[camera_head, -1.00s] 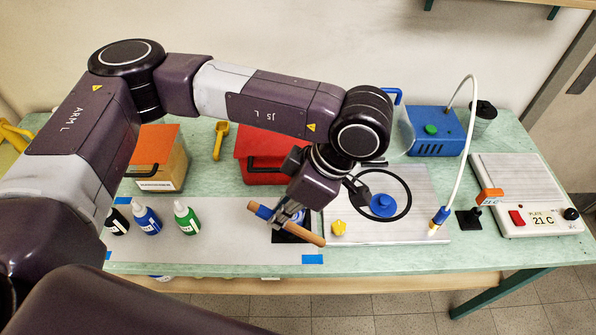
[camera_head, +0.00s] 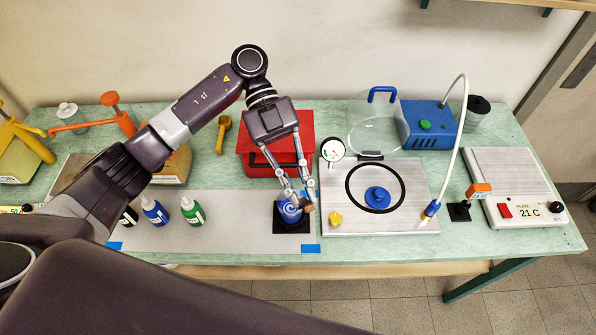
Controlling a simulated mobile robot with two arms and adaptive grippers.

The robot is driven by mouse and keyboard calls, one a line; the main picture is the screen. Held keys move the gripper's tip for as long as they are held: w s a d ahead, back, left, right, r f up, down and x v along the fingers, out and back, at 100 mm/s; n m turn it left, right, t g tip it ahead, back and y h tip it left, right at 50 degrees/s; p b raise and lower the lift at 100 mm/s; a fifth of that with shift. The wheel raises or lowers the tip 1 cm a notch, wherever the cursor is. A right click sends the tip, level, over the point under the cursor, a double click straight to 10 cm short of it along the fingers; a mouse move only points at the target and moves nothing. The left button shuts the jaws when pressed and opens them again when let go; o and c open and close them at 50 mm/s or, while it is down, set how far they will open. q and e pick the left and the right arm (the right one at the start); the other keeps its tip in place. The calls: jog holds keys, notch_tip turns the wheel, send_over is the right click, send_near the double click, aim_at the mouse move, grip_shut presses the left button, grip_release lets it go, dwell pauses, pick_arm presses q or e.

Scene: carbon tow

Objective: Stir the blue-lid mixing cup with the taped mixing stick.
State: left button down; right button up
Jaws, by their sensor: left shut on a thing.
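My left gripper (camera_head: 298,197) is shut on the mixing stick (camera_head: 307,204). Only a short brown part of the stick shows, and the fingers hide much of the rest. The blue mixing cup (camera_head: 288,216) stands on a black square (camera_head: 281,231) near the front of the table. A pale swirl shows at its top. The gripper and stick are right over the cup's top. I cannot tell how deep the stick's lower end reaches. My right gripper is not in view.
A red box (camera_head: 300,131) stands behind the cup. Small dropper bottles (camera_head: 193,210) stand to the left on a grey mat (camera_head: 240,215). A metal plate (camera_head: 410,215) with a black ring and a gauge (camera_head: 333,149) lies to the right. The mat between bottles and cup is clear.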

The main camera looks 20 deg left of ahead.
pick_arm(q)
jog(key=shift+w+a+r+n+t+h, duration=0.15)
jog(key=shift+n+t+h, duration=0.1)
jog(key=shift+n+h, duration=0.25)
jog(key=shift+s+a+r+n+t+h, duration=0.1)
jog(key=shift+n+t+h, duration=0.15)
jog(key=shift+n+h, duration=0.25)
jog(key=w+a+f+n+t+h+b, duration=0.1)
jog(key=w+a+f+n+t+b, duration=0.1)
jog(key=f+b, duration=0.3)
jog(key=w+a+f+n+t+h+b, duration=0.2)
jog(key=w+f+n+b, duration=0.1)
jog(key=f+b, duration=0.2)
jog(key=shift+w+a+f+h, duration=0.15)
jog(key=shift+a+f+h, duration=0.2)
jog(key=shift+f, duration=0.5)
jog(key=shift+a, duration=0.1)
